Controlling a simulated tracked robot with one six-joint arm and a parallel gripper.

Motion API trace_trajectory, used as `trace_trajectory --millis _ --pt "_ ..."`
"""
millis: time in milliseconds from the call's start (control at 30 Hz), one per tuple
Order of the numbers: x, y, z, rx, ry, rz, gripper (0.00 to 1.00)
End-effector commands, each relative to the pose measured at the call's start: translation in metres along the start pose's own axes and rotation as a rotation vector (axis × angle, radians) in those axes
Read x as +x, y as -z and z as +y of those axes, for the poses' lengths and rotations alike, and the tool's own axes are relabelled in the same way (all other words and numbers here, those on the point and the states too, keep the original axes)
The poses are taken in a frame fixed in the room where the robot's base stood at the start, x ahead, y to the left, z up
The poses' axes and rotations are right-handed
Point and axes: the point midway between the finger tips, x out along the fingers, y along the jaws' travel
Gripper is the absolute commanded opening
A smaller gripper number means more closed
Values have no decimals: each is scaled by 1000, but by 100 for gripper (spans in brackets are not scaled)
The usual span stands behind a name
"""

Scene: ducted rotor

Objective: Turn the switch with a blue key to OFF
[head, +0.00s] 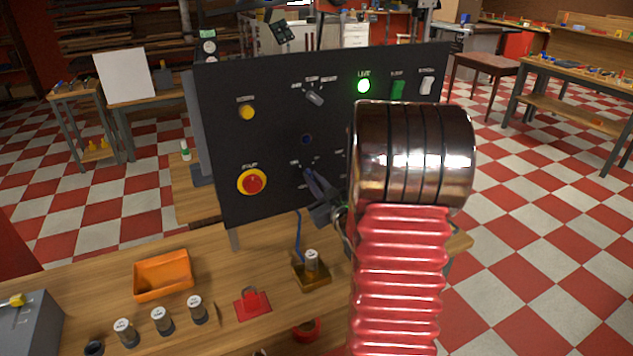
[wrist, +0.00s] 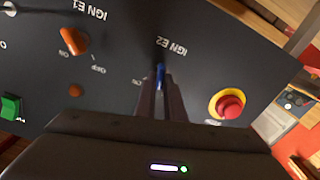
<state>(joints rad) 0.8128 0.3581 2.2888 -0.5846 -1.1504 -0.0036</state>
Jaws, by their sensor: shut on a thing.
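The blue key (wrist: 160,70) sits in the switch on the black panel (head: 260,110), beside the label IGN E2, which appears upside down in the wrist view. My gripper (wrist: 161,82) is shut on the key, its two dark fingers on either side of it. In the head view my gripper (head: 316,184) is at the lower middle of the panel, and it covers most of the switch. A blue cord (head: 298,236) hangs below it. An ON mark shows beside the fingers in the wrist view; I cannot see the OFF mark of this switch.
A red button on yellow (head: 252,181) is left of my gripper. A second switch with an orange key (wrist: 74,40) is marked IGN E1. A green LIVE lamp (head: 363,86) is lit. An orange tray (head: 163,276) and several small cylinders stand on the wooden bench (head: 225,252).

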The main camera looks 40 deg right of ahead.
Motion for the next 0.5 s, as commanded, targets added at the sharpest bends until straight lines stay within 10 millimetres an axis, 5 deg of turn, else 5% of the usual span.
trace_trajectory --millis 500 --pt "-2 -6 -2 -378 1 -14 0"
